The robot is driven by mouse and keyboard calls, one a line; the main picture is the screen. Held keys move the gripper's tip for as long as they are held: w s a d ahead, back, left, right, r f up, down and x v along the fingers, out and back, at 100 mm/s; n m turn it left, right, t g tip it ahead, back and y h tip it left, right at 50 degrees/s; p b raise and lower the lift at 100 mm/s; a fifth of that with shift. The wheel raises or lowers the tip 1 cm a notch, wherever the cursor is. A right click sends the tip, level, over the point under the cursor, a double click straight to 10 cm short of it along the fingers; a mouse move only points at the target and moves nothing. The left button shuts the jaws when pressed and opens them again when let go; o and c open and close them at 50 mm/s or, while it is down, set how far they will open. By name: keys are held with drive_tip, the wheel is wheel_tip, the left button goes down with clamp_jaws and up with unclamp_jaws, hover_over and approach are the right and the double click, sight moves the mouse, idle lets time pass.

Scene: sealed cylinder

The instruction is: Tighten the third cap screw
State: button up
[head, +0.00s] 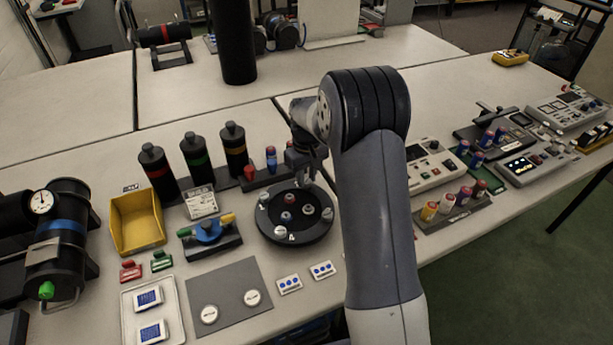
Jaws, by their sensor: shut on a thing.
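The round black cylinder cap (268,222) lies flat on the bench, with small coloured fittings near its middle. Pale cap screws show on its rim: one at the left (264,197), one at the front (281,232) and one at the right (328,213). My gripper (307,180) points down at the back right of the cap rim. It is shut on what looks like the cap screw there, which the fingers mostly hide. The screw's seating and the fingertips are too small to make out.
A blue valve on a black stand (208,234) and a yellow bin (137,222) stand left of the cap. Dark bottles (196,160) and a rack with red and blue pieces (262,176) stand close behind. A grey mat (235,283) lies in front.

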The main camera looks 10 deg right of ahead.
sight(307, 180)
drive_tip(key=m, duration=0.4)
drive_tip(key=shift+w+r+m, duration=0.2)
drive_tip(key=shift+r+m, duration=0.05)
drive_tip(key=shift+m, duration=1.95)
drive_tip(key=o, duration=1)
drive_tip(key=shift+s+f, duration=0.15)
wheel_tip(307, 180, up, 11)
drive_tip(key=shift+b, duration=0.4)
drive_tip(key=shift+f, duration=0.2)
